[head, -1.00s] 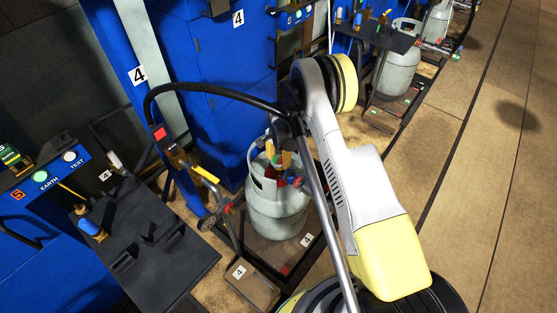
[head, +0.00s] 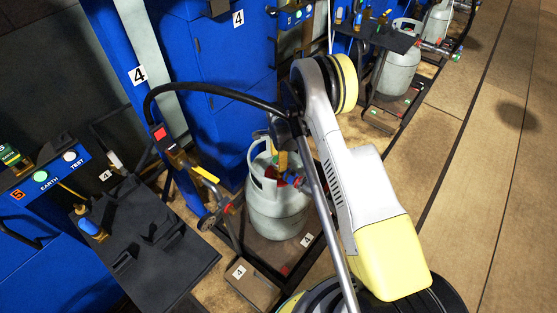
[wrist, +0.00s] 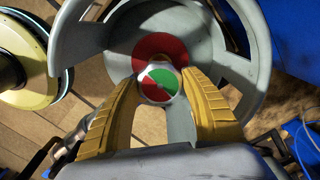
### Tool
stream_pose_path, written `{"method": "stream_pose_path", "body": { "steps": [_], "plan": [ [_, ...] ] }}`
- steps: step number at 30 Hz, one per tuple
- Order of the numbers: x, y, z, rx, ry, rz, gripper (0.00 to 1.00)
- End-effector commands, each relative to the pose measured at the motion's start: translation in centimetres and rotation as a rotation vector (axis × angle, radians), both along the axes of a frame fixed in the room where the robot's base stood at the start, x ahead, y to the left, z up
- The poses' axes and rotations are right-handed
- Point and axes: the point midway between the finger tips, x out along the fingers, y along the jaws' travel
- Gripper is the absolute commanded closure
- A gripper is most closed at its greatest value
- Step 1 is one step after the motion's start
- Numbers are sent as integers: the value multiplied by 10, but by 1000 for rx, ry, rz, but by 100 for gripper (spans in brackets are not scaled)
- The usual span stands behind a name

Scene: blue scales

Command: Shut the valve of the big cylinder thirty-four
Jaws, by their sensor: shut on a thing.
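The big grey cylinder (head: 277,213) stands upright on the scale marked 4 in the head view; its grey collar (wrist: 82,35) surrounds the valve in the wrist view. No number thirty-four is legible on it. The valve's round cap, half red and half green (wrist: 158,84), sits between my two yellow fingers. A red disc (wrist: 160,48) shows behind it. My gripper (wrist: 160,80) is shut on the valve, reaching down inside the collar. In the head view, my gripper (head: 283,161) is partly hidden by my arm.
A filling hose with a yellow-handled coupling (head: 206,174) hangs left of the cylinder. A black shelf (head: 150,240) stands at the lower left, and a blue cabinet (head: 235,70) behind. Another grey cylinder (head: 400,70) stands farther back. The floor at right is clear.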

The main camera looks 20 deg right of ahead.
Motion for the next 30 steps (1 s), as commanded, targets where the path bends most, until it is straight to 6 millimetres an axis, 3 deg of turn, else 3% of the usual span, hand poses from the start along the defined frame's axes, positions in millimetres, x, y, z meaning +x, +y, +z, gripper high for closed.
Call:
{"method": "stream_pose_path", "body": {
  "steps": [8, 9, 11, 22, 26, 30],
  "plan": [
    [0, 0, 0, 0, 0, 0, 75],
    [0, 0, 0, 0, 0, 1, 39],
    [0, 0, 0, 0, 0, 1, 22],
    [0, 0, 4, 0, 0, 1, 22],
    [0, 0, 22, 0, 0, 1, 22],
    [0, 0, 54, 0, 0, 1, 22]
  ]
}}
